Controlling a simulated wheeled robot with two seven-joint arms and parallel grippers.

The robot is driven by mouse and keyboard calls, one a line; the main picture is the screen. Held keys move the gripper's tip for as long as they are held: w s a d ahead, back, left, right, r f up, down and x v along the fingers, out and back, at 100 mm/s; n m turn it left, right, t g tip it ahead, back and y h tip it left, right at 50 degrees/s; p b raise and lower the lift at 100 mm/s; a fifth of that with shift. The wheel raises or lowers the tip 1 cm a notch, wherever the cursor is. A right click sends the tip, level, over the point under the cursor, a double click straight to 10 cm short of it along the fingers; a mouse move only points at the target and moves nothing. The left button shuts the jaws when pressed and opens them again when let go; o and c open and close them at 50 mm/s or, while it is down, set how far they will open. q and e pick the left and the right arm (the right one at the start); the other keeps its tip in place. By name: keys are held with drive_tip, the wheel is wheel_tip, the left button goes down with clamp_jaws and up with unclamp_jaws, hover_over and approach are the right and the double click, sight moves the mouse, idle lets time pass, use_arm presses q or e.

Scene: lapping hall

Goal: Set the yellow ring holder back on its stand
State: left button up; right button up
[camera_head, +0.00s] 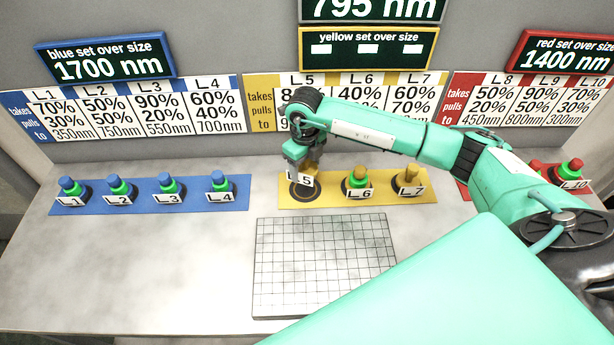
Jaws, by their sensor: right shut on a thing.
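The yellow ring holder (311,169), labelled L 5, is mostly hidden behind my right gripper; its white tag and a bit of yellow show. My right gripper (301,172) is shut on it and points down over the left end of the yellow strip (329,200). A dark round stand (300,192) lies on that strip just under the tag. I cannot tell whether the holder touches the stand. My left gripper is not in view.
Yellow holders L 6 (357,179) and L 7 (408,176) stand to the right on the same strip. Several blue holders stand on a blue strip (84,206) at the left. A gridded plate (325,268) lies in front. The table's left front is clear.

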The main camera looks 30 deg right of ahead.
sight(305, 189)
wheel_tip(305, 189, down, 3)
drive_tip(key=shift+r, duration=0.1)
wheel_tip(305, 189, down, 4)
drive_tip(key=shift+f+p, duration=0.1)
drive_tip(key=shift+p, duration=0.55)
drive_tip(key=shift+f, duration=0.2)
drive_tip(key=o, duration=1.2)
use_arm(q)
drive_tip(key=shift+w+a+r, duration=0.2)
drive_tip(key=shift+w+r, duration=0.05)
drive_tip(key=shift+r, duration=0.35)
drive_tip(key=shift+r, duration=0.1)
use_arm(e)
drive_tip(key=shift+r, duration=0.3)
wheel_tip(305, 189, up, 11)
drive_tip(key=b, duration=0.3)
drive_tip(key=shift+f, duration=0.15)
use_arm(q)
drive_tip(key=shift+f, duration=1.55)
use_arm(e)
drive_tip(key=shift+r, duration=0.5)
